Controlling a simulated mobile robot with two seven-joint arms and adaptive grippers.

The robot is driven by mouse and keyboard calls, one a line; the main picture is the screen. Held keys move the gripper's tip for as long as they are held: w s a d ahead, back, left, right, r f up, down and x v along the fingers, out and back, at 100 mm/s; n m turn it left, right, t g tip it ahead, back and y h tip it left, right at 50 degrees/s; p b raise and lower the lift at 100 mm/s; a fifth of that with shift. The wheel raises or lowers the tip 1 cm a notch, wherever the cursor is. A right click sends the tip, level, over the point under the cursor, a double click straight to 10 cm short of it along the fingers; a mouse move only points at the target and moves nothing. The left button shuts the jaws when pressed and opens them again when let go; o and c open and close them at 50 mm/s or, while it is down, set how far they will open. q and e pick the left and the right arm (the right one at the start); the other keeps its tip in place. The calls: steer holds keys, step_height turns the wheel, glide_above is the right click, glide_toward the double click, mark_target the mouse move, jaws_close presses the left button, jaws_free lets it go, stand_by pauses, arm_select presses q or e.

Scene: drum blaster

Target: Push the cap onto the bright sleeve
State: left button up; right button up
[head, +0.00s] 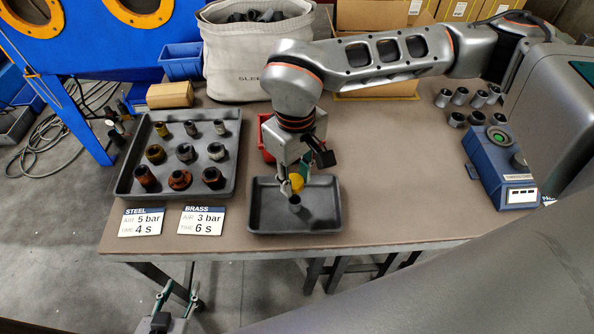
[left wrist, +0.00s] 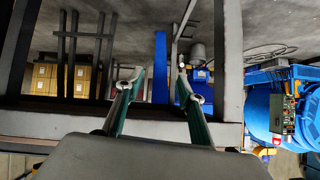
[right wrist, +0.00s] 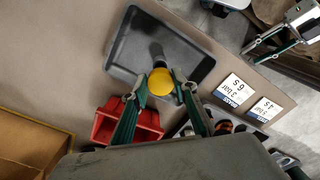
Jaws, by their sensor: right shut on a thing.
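My right gripper (head: 297,182) comes down over the dark tray (head: 262,225) and is shut on the yellow cap (head: 296,184). In the right wrist view the yellow cap (right wrist: 160,82) sits between the two fingertips. A small grey sleeve (head: 295,203) stands in the tray just below the cap. It shows partly behind the cap in the right wrist view (right wrist: 157,56). I cannot tell whether cap and sleeve touch. My left gripper (head: 182,292) is low in front of the table, below its edge. In the left wrist view its fingers (left wrist: 160,83) are apart and empty.
A larger tray (head: 232,175) with several dark, rusty and brassy sleeves stands left, with a steel sign (head: 141,222) and a brass sign (head: 201,220) before it. A red bin (right wrist: 110,125) is behind the small tray. A blue device (head: 500,165) stands right; table between is clear.

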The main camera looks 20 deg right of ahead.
steer(key=b, duration=0.2)
glide_above(296, 201)
steer(key=shift+f, duration=2.05)
steer(key=shift+f+b, duration=0.35)
steer(key=shift+f, duration=0.3)
steer(key=shift+f+b, duration=0.4)
steer(key=shift+f, duration=0.4)
stand_by(0.5)
steer(key=o, duration=0.9)
steer(key=shift+o, duration=0.3)
steer(key=o, duration=0.4)
